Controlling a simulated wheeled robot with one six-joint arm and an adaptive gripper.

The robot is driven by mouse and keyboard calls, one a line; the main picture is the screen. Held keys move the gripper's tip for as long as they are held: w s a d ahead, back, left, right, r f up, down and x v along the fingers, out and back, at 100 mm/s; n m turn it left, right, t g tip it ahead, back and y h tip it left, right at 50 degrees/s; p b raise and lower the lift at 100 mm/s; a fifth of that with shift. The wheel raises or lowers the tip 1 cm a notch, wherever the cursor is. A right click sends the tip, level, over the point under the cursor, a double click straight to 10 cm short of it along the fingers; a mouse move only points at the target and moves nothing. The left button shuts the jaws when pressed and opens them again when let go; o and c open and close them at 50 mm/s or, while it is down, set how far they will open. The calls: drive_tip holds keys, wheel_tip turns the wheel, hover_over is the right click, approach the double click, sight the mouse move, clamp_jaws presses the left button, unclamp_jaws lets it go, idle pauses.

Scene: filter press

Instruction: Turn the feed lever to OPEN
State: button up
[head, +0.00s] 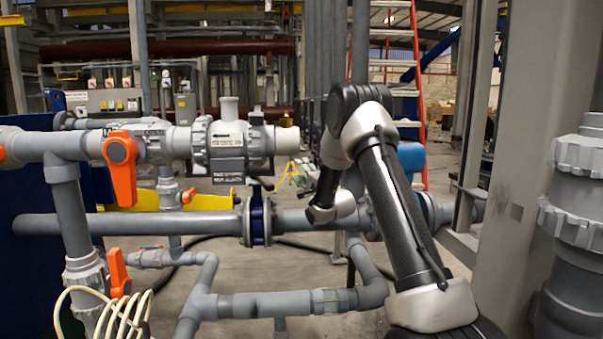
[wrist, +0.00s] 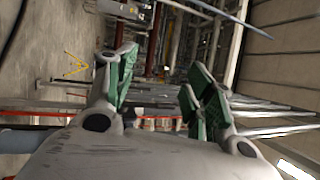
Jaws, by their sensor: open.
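A large orange lever (head: 121,165) sits on the grey pipe valve at the upper left of the head view, its handle hanging down and tilted slightly. A second orange lever (head: 117,272) stands roughly upright on a lower pipe valve. No label that I can read marks either one as the feed lever. My gripper (wrist: 160,75) shows in the wrist view with its green-padded fingers spread apart and nothing between them. In the head view my arm is folded at the right of centre, well apart from both levers, and I cannot make out the gripper's fingers there.
A grey horizontal pipe (head: 150,224) with a blue flange (head: 257,222) crosses the middle. A lower grey pipe (head: 265,304) runs near the front. Coiled cream hose (head: 112,318) hangs at the lower left. A thick grey column (head: 535,150) stands at the right.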

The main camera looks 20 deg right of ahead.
drive_tip(key=shift+s, duration=0.1)
drive_tip(key=v, duration=0.8)
drive_tip(key=shift+s, duration=0.35)
drive_tip(key=shift+d+f, duration=0.1)
drive_tip(key=shift+f, duration=0.05)
